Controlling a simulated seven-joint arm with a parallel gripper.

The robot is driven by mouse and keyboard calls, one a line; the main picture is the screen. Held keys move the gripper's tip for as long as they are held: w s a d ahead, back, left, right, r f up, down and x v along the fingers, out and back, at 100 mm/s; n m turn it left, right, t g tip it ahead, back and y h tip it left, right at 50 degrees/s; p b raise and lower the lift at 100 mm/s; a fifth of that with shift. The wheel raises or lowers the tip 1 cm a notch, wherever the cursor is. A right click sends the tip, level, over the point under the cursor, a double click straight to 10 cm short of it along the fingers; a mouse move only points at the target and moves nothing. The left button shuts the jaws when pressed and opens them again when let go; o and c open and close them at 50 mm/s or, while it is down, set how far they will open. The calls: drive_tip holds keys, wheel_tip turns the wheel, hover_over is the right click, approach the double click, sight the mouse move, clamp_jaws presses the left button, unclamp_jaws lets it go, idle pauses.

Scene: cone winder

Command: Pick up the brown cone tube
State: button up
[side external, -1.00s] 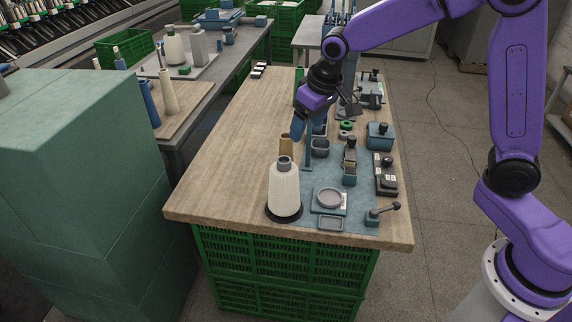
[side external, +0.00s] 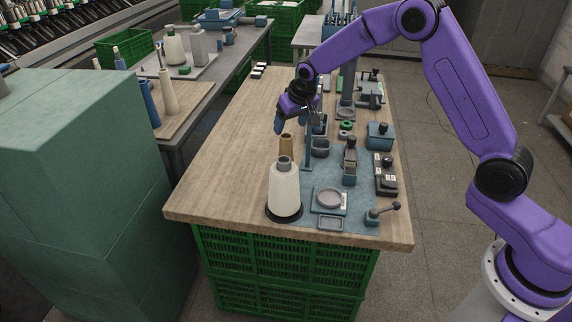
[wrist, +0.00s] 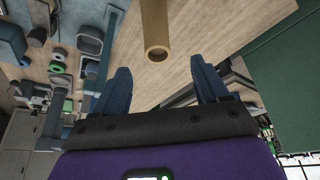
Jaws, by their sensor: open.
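The brown cone tube (side external: 286,144) stands upright on the wooden table in the side view, just behind the white yarn cone (side external: 285,188), which hides its lower part. In the wrist view the brown cone tube (wrist: 155,30) shows at the top middle, its open end toward me. My gripper (side external: 292,124) is above and a little behind the tube in the side view. In the wrist view my gripper (wrist: 160,82) is open, with its blue fingers apart and nothing between them. The tube lies beyond the fingertips, roughly in line with the gap, and is not touched.
A blue-grey upright post (side external: 308,145) stands close to the right of the tube. A grey bin (side external: 320,147), a round dish (side external: 330,197) and a lever device (side external: 382,213) are on the right side. The table's left part (side external: 225,180) is clear.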

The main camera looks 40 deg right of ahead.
sight(287, 136)
drive_tip(key=shift+d+x, duration=0.2)
drive_tip(key=shift+x, duration=4.8)
drive_tip(key=c, duration=1.1)
